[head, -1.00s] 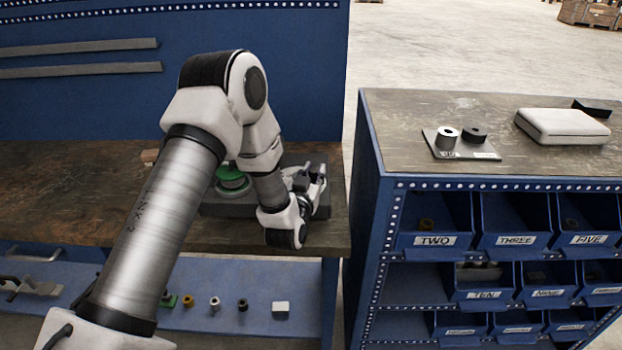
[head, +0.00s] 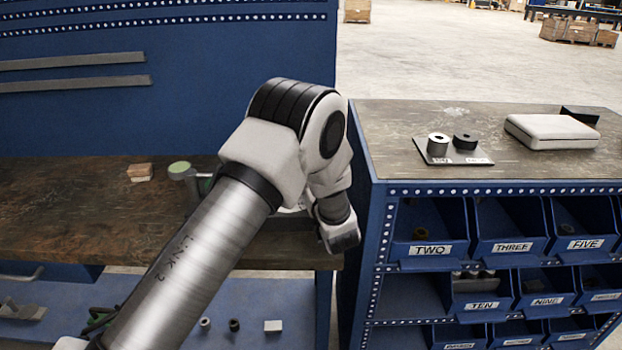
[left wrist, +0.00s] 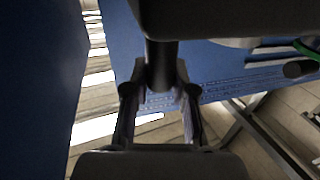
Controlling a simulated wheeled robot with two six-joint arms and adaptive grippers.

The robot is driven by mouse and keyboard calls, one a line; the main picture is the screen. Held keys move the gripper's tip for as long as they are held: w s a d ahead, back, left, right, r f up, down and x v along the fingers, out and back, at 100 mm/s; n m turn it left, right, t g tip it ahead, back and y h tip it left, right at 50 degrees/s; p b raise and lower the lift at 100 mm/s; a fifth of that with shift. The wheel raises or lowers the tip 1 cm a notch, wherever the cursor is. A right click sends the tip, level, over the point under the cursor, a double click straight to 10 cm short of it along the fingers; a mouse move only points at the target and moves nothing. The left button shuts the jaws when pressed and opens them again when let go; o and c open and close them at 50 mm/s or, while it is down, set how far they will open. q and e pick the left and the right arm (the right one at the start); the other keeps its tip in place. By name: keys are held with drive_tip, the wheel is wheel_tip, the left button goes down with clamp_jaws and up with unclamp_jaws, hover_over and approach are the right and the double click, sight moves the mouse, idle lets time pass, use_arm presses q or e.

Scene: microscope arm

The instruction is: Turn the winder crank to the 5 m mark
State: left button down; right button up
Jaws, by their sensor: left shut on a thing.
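The winder stands on the wooden bench, mostly hidden behind my left arm in the head view. Its grey base (head: 285,222) shows right of the arm, and a green-topped round part (head: 180,168) shows left of it. In the left wrist view my left gripper (left wrist: 161,82) is shut on a dark upright cylinder, which looks like the crank handle (left wrist: 162,60); a finger lies on each side of it. In the head view my left gripper is hidden behind the arm. The 5 m mark cannot be made out. My right gripper is not in view.
A small wooden block (head: 140,172) lies on the bench (head: 70,205). The blue cabinet (head: 365,230) with labelled bins stands close right of my left arm. On it are two rings on a plate (head: 440,158) and a white case (head: 550,131). The bench's left part is clear.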

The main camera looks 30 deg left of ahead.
use_arm(q)
drive_tip(key=shift+f, duration=0.1)
drive_tip(key=c, duration=0.9)
unclamp_jaws()
